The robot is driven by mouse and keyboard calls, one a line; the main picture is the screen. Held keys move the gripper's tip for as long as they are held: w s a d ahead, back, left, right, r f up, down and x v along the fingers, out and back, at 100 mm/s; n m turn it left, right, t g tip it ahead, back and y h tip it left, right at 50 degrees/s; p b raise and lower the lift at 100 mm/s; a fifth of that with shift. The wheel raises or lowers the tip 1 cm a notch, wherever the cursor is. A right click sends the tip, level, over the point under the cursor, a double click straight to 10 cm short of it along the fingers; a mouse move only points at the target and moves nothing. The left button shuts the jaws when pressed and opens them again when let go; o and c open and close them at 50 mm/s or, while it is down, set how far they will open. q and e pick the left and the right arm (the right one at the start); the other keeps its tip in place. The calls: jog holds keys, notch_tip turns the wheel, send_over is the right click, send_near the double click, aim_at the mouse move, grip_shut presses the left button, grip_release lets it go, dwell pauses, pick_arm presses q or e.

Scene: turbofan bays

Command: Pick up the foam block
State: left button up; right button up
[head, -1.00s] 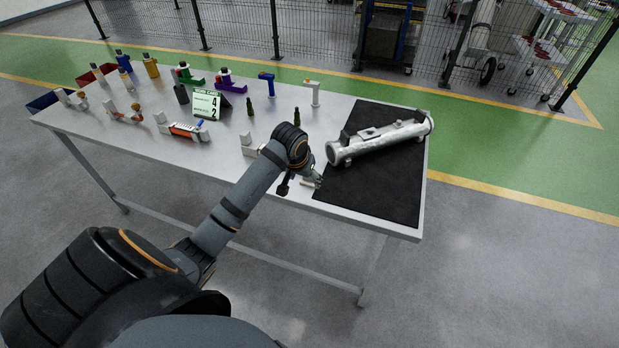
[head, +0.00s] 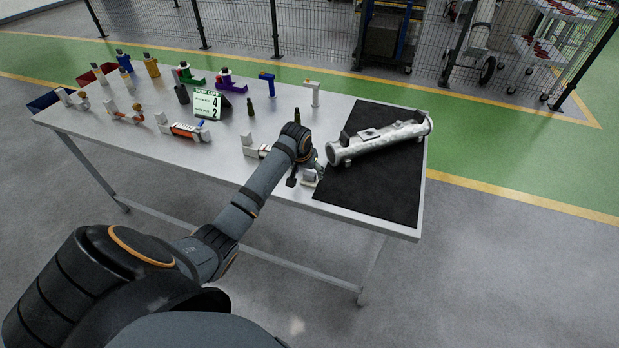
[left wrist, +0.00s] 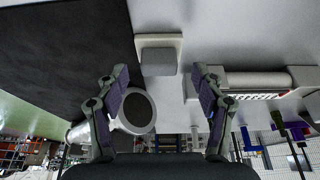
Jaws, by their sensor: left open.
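The foam block appears to be the small grey block (left wrist: 157,61) on a pale cream base (left wrist: 174,42), between and beyond my fingertips in the left wrist view. In the head view the grey block (head: 309,174) is near the table's front edge, just left of the black mat, partly hidden by my gripper. My left gripper (left wrist: 160,78) is open, with its fingers apart on either side of the block's line and nothing held. In the head view my left gripper (head: 316,168) is right by the block; contact cannot be told. My right gripper is not in view.
A silvery cylinder (head: 380,142) with flanged ends lies on the black mat (head: 370,190), close right of my gripper. A white cylindrical part (left wrist: 258,79) lies beside the block. Several tools and a green sign (head: 207,104) stand farther left on the table (head: 240,165).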

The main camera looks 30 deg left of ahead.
aim_at(310, 173)
pick_arm(q)
jog(key=shift+w+x, duration=0.2)
jog(key=shift+x, duration=1.35)
jog(key=shift+s+r, duration=0.1)
jog(key=shift+r, duration=0.05)
jog(key=shift+c, duration=1.1)
jog(key=c, duration=1)
jog(key=shift+r, duration=0.1)
jog(key=shift+r, duration=0.35)
jog(key=s+d+r+b, duration=0.1)
jog(key=d+r, duration=0.3)
jog(key=s+d+r+b, duration=0.1)
jog(key=d+r, duration=0.3)
jog(key=d, duration=0.1)
jog(key=s+d+r+b, duration=0.2)
jog(key=d+r, duration=0.2)
jog(key=shift+d, duration=0.3)
